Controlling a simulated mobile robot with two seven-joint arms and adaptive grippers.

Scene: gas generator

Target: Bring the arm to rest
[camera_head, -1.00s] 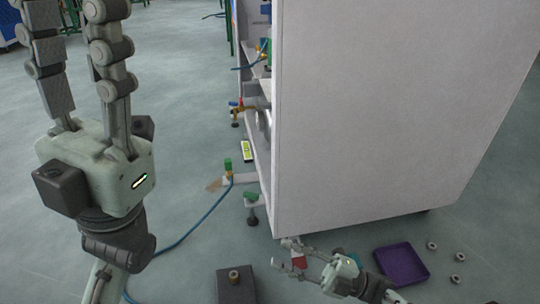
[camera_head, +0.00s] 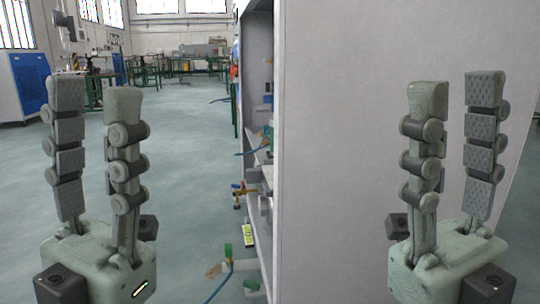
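My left gripper (camera_head: 97,95) is upright at the left of the head view, its two segmented fingers apart and nothing between them. My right gripper (camera_head: 455,95) is upright at the right, also with fingers apart and empty, in front of the white cabinet side. Both grippers show large and close to the camera. The arms below the gripper bodies are out of the picture.
The tall white cabinet (camera_head: 340,130) fills the centre right. Its open left side holds shelves with valves (camera_head: 243,188) and a blue hose (camera_head: 218,284). Open floor (camera_head: 190,190) lies to its left. Workbenches (camera_head: 180,66) and a blue cabinet (camera_head: 22,85) stand far back.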

